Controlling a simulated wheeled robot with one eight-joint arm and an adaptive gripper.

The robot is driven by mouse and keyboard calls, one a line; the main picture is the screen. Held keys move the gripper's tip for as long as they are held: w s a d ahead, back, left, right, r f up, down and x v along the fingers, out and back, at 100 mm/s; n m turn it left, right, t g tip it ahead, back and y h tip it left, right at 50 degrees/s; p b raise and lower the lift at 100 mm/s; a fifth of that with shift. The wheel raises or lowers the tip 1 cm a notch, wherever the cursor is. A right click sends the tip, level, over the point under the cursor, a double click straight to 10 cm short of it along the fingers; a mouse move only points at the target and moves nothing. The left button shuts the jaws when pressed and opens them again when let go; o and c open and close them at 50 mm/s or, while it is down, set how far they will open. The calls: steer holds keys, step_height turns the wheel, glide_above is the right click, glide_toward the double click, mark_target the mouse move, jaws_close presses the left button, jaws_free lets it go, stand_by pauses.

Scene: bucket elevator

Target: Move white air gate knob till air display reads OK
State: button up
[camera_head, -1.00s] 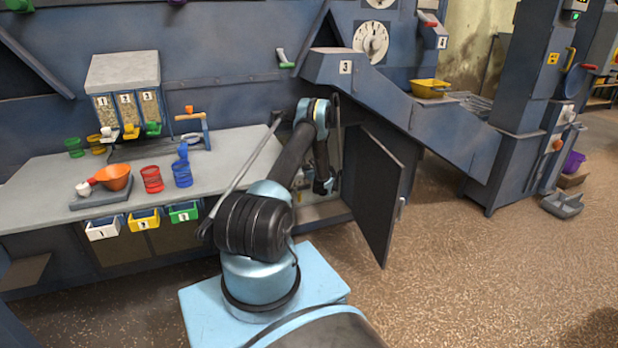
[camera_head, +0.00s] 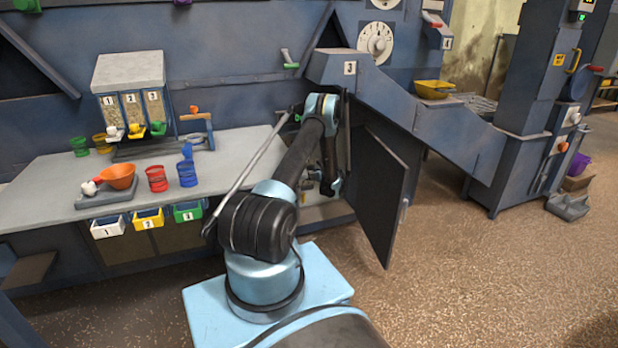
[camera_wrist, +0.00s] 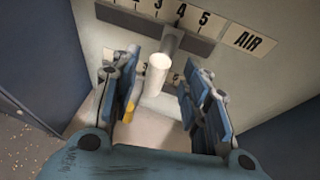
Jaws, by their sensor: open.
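In the wrist view a white knob (camera_wrist: 157,72) on a dark stem stands out from a pale panel, below a scale numbered up to 5. An AIR label (camera_wrist: 250,42) is right of the scale. The stem lies near the 4. My gripper (camera_wrist: 158,88) is open, with one finger on each side of the white knob; I cannot tell whether either touches it. In the head view my gripper (camera_head: 331,186) is low, inside the open cabinet, and the knob is hidden there. I cannot identify an air display reading.
The cabinet door (camera_head: 385,195) stands open just right of my arm. A second scale and a yellow piece (camera_wrist: 130,108) lie below the knob. The workbench (camera_head: 40,205) with cups and bins is left. A small green-lit screen (camera_head: 582,17) is unreadable.

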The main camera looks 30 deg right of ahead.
steer(key=v, duration=0.8)
steer(key=shift+s+d, duration=0.1)
